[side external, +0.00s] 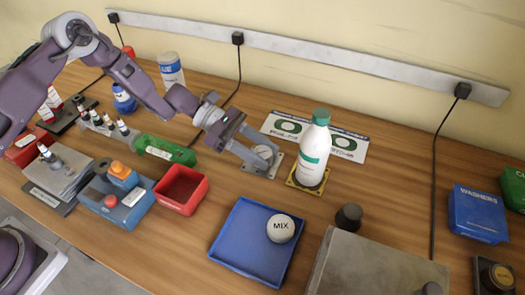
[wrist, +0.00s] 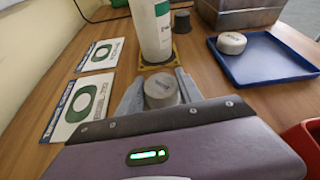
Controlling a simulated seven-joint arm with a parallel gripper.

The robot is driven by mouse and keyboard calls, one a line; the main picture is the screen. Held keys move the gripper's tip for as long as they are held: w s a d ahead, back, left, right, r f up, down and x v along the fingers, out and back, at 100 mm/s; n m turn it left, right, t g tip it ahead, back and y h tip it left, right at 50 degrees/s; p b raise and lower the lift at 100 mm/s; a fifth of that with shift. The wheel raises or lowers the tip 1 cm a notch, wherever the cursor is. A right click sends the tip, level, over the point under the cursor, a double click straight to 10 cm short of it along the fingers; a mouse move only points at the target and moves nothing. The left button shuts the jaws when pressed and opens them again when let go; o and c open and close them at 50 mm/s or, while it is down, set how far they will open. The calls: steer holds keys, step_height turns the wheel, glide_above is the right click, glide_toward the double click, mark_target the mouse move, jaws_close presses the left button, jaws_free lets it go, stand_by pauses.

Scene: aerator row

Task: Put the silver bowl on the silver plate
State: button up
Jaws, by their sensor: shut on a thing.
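My gripper (side external: 258,158) is shut on a round pale grey piece (side external: 263,152), its fingers on either side. The piece also shows between the fingers in the wrist view (wrist: 161,91), with dark lettering on it. It looks more like a squat lidded puck than a bowl. A flat square silver plate (side external: 276,163) lies on the table under the gripper and the piece, partly hidden by them. I cannot tell whether the piece touches the plate. A similar round white piece marked MIX (side external: 281,229) sits on a blue tray (side external: 237,247).
A white bottle with a green cap (side external: 314,150) stands on a yellow square plate (side external: 292,181), close right of my gripper. Printed cards (side external: 349,146) lie behind. A red bin (side external: 181,189) and green bin (side external: 165,150) are left. Bare wood lies between gripper and blue tray.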

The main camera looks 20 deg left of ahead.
steer(key=o, duration=1.4)
steer(key=shift+f, duration=0.1)
steer(key=shift+r, duration=0.2)
steer(key=v, duration=1.2)
